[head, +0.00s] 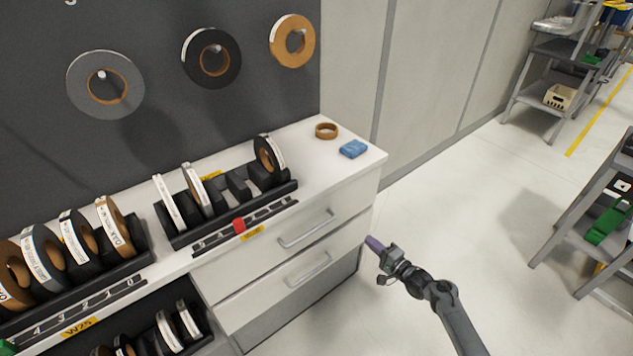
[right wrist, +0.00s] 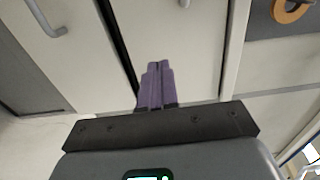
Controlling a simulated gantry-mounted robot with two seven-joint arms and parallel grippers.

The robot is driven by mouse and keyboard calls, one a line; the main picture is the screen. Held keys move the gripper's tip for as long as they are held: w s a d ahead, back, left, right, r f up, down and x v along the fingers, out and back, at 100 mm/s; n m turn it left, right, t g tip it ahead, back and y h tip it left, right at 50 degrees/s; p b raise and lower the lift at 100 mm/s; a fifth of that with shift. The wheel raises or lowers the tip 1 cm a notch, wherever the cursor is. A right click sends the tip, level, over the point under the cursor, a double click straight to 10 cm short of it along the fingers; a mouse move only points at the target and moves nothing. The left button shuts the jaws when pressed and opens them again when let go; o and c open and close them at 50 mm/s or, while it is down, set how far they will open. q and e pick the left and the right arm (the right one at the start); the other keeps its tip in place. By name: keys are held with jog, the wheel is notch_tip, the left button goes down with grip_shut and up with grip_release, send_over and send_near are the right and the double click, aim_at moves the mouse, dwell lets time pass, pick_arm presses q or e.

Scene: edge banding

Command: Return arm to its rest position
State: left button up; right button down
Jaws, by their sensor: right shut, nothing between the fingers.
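My right gripper (head: 373,243) has purple fingers and hangs in the air in front of the white drawer cabinet (head: 348,190), just right of its drawers. In the right wrist view its purple fingers (right wrist: 155,85) are pressed together with nothing between them. The right arm comes in from the lower right of the head view.
Edge-band rolls stand in a black rack (head: 175,238) on the counter. More rolls hang on the dark wall panel (head: 150,60). A brown ring (head: 326,130) and a blue block (head: 353,149) lie on the countertop. Grey shelves (head: 590,215) stand at right; the floor (head: 470,200) between is clear.

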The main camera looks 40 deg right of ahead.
jog(key=s+a+f+g+y+p, duration=0.1)
jog(key=s+a+f+g+p, duration=0.1)
jog(key=s+a+f, duration=0.5)
jog(key=s+a+r+n+g+p, duration=0.2)
jog(key=s+a+r+n, duration=0.15)
jog(key=a, duration=0.35)
jog(key=s+a+r+n+g+p, duration=0.1)
jog(key=s+a+r+n+g, duration=0.1)
jog(key=s+a+n, duration=0.3)
jog(key=s+a+r+n+g+p, duration=0.1)
jog(key=s+a+r+g+p, duration=0.15)
jog(key=a, duration=0.55)
jog(key=s+a+r+n+g+h, duration=0.2)
jog(key=s+r+n+g, duration=0.4)
jog(key=s+r+n, duration=0.45)
notch_tip(320, 180, up, 39)
jog(key=p, duration=3.7)
jog(key=shift+s+m, duration=0.25)
jog(key=shift+m, duration=0.15)
